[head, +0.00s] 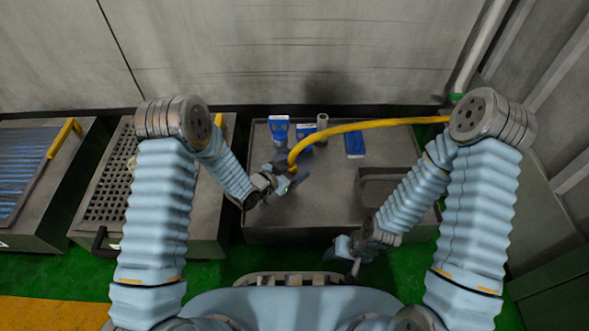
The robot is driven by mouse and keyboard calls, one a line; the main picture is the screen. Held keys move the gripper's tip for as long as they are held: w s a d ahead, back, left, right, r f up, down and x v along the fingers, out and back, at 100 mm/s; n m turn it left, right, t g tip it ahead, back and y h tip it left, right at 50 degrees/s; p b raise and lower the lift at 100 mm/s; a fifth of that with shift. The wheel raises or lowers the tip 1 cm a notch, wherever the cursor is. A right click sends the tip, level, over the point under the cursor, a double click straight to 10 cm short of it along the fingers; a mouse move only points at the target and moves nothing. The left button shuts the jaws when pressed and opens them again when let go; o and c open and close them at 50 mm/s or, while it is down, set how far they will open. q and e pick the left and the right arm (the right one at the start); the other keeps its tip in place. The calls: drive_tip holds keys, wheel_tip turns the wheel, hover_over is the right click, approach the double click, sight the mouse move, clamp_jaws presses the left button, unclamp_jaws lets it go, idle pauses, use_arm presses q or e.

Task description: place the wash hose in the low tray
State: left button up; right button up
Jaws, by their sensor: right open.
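The yellow wash hose (370,124) arcs from the right, near my right shoulder joint, over the grey bench to my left gripper (290,181). The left gripper appears shut on the hose near its end, above the middle-left of the bench; the fingers hide part of that end. A low grey tray (393,180) sits at the right of the bench, partly hidden by my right arm. The hose end is left of this tray and apart from it. My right gripper (347,254) is open and empty, below the bench's front edge in the picture.
On the grey bench (262,218), blue-and-white items (279,127), a grey cylinder (322,121) and a blue block (354,145) stand along the back. A perforated bin (112,190) and a bin with blue rods (22,165) are at left. The bench's front middle is clear.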

use_arm(q)
drive_tip(key=shift+r+p, duration=0.3)
drive_tip(key=shift+p, duration=0.05)
drive_tip(key=p+v, duration=0.1)
drive_tip(key=v, duration=1)
drive_tip(key=shift+s+a, duration=0.3)
